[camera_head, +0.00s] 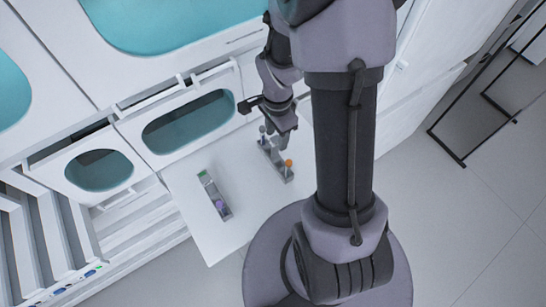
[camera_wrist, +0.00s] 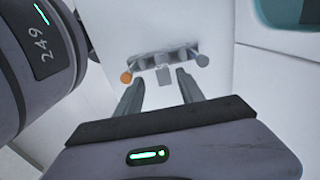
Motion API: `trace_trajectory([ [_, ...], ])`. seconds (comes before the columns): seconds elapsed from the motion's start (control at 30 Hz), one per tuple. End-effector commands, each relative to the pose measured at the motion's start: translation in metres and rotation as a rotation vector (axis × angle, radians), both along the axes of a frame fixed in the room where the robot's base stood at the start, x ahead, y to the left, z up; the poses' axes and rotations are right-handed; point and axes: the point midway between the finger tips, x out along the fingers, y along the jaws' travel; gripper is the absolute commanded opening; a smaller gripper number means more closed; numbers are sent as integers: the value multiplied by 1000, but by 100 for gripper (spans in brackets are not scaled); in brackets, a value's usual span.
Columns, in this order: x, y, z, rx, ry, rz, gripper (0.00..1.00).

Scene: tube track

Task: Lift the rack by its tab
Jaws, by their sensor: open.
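A small grey rack (camera_head: 284,173) stands on the white pull-out shelf, below my gripper (camera_head: 284,145). It holds a tube with an orange cap (camera_head: 289,163) at its near end and a grey-capped tube at its far end. In the wrist view the rack (camera_wrist: 177,56) lies across the top, orange cap (camera_wrist: 126,78) at left and grey cap (camera_wrist: 202,61) at right. A small grey block, apparently its tab (camera_wrist: 162,76), points toward my gripper (camera_wrist: 160,82). The fingers are open on either side of the tab's line; I cannot tell whether they reach it.
A second grey rack (camera_head: 212,190) with a green end and a purple cap (camera_head: 220,204) lies to the left on the white shelf (camera_head: 245,220). White cabinets with teal windows (camera_head: 190,122) stand behind. An open drawer with slats (camera_head: 45,225) is at the left.

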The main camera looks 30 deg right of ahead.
Motion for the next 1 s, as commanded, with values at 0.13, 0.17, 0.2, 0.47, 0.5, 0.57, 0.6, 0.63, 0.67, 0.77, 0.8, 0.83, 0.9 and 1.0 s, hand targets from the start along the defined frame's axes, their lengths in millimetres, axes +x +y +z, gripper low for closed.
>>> trace_trajectory([
  [0.13,1,0,-13,0,0,0,45],
  [0.17,2,1,-18,0,0,1,45],
  [0.2,3,1,-25,0,1,1,45],
  [0.47,6,2,-60,0,-1,0,45],
  [0.5,6,2,-58,0,-1,0,45],
  [0.57,6,2,-58,0,-1,0,45],
  [0.6,6,2,-58,0,-1,0,42],
  [0.63,6,2,-58,0,-1,0,36],
  [0.67,6,2,-58,0,-1,0,30],
  [0.77,6,2,-58,0,-1,0,10],
  [0.8,6,2,-58,0,-1,0,2],
  [0.83,6,2,-58,0,-1,0,0],
  [0.9,6,2,-58,0,-1,0,0],
  [1.0,6,2,-58,0,-1,1,0],
])
